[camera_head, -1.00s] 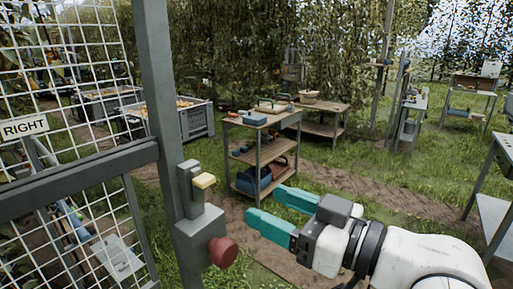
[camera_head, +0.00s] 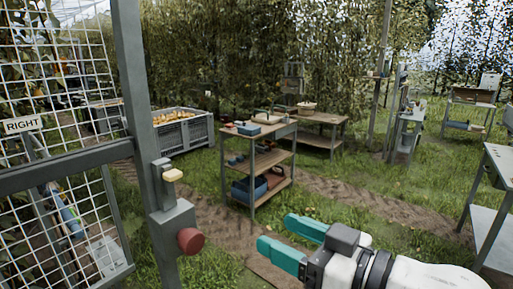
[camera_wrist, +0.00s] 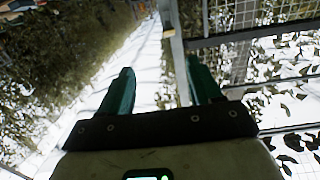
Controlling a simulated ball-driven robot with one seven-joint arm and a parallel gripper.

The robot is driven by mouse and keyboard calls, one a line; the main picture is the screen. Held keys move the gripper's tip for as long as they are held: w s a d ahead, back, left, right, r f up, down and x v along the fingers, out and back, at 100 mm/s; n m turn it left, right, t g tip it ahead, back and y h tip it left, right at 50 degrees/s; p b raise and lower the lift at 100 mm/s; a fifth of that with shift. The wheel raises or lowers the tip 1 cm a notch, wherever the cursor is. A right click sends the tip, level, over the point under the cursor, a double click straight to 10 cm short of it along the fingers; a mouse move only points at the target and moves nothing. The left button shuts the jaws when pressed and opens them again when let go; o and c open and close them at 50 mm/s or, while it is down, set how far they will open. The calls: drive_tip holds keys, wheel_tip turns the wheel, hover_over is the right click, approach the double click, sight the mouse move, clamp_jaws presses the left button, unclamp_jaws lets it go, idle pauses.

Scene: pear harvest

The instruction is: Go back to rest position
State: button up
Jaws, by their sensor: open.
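My gripper (camera_head: 284,237) is at the lower right of the head view, with its two teal fingers apart and nothing between them. The fingers point left, toward the gate post. In the wrist view my gripper (camera_wrist: 160,92) also shows spread and empty. My white arm runs from it to the lower right corner of the head view.
A mesh gate (camera_head: 60,172) with a "RIGHT" sign (camera_head: 23,125) fills the left. Its grey post carries a latch box with a yellow tab (camera_head: 172,175) and a red knob (camera_head: 190,240). A tool cart (camera_head: 255,160), a pear crate (camera_head: 185,135) and tables stand beyond on grass.

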drive_tip(key=s+d+f+m+g+h, duration=0.1)
drive_tip(key=s+d+f+m+h, duration=0.2)
drive_tip(key=f, duration=0.6)
drive_tip(key=s+d+f+m+g+h, duration=0.1)
drive_tip(key=s+d+f+h, duration=0.1)
drive_tip(key=d+f, duration=0.5)
drive_tip(key=s+d+f+m+g+h, duration=0.1)
drive_tip(key=s+d+f+m+h, duration=0.15)
drive_tip(key=f, duration=0.75)
drive_tip(key=s+d+f+m+g+h, duration=0.1)
drive_tip(key=s+d+f+g+h, duration=0.2)
drive_tip(key=s, duration=0.7)
drive_tip(key=s+d+f+m+g+h, duration=0.2)
drive_tip(key=s+d+f+g+h, duration=0.1)
drive_tip(key=s+d+f, duration=0.4)
drive_tip(key=s+f+g, duration=0.1)
drive_tip(key=s+f, duration=0.2)
drive_tip(key=f, duration=0.1)
drive_tip(key=shift+s+d+f, duration=0.2)
drive_tip(key=shift+s, duration=0.1)
drive_tip(key=shift+o, duration=0.3)
drive_tip(key=shift+m, duration=0.25)
